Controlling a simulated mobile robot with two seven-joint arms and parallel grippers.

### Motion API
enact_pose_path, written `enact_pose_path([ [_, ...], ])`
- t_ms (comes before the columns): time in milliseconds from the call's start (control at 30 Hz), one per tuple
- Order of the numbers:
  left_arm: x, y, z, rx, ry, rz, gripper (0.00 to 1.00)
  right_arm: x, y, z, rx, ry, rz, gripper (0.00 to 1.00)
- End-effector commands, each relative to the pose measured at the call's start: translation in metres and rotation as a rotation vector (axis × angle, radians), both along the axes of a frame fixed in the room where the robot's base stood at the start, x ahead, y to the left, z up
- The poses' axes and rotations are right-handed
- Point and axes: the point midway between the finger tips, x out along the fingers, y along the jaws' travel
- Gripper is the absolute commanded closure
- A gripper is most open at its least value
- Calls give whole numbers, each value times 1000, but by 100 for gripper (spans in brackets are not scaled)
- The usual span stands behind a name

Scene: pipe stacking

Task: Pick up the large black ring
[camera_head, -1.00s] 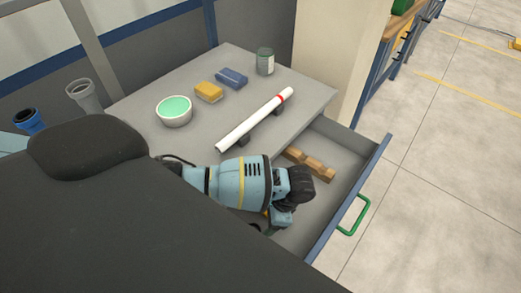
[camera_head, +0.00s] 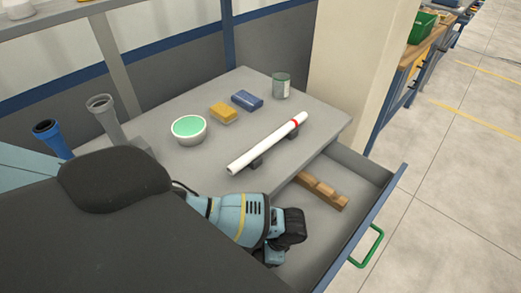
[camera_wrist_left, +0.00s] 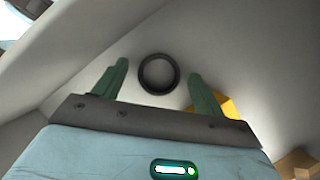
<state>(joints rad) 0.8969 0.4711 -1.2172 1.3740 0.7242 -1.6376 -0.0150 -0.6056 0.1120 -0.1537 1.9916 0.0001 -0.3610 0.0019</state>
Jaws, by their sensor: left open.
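The large black ring (camera_wrist_left: 158,91) lies on the pale floor of the open drawer in the left wrist view. My left gripper (camera_wrist_left: 158,68) is open, with one green finger on each side of the ring in that view. The fingers look apart from the ring, and how far they are above it is unclear. In the head view my left arm reaches down into the drawer (camera_head: 352,245), and it hides the ring and the fingers. My right gripper is not in view.
A notched wooden block (camera_head: 322,190) lies in the drawer. Something yellow (camera_wrist_left: 229,105) sits beside the right finger.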

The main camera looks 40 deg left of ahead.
Motion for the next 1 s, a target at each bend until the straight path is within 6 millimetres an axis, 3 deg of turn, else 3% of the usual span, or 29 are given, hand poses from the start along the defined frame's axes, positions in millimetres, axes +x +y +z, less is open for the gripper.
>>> enact_pose_path([
  [267,-1,1,-4,0,-2,1,29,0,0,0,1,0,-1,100],
  [633,0,1,-3,0,-1,0,75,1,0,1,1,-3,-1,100],
  [867,0,1,-3,0,-1,0,77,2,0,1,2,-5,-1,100],
  [1000,1,1,8,-2,-4,0,77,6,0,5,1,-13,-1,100],
])
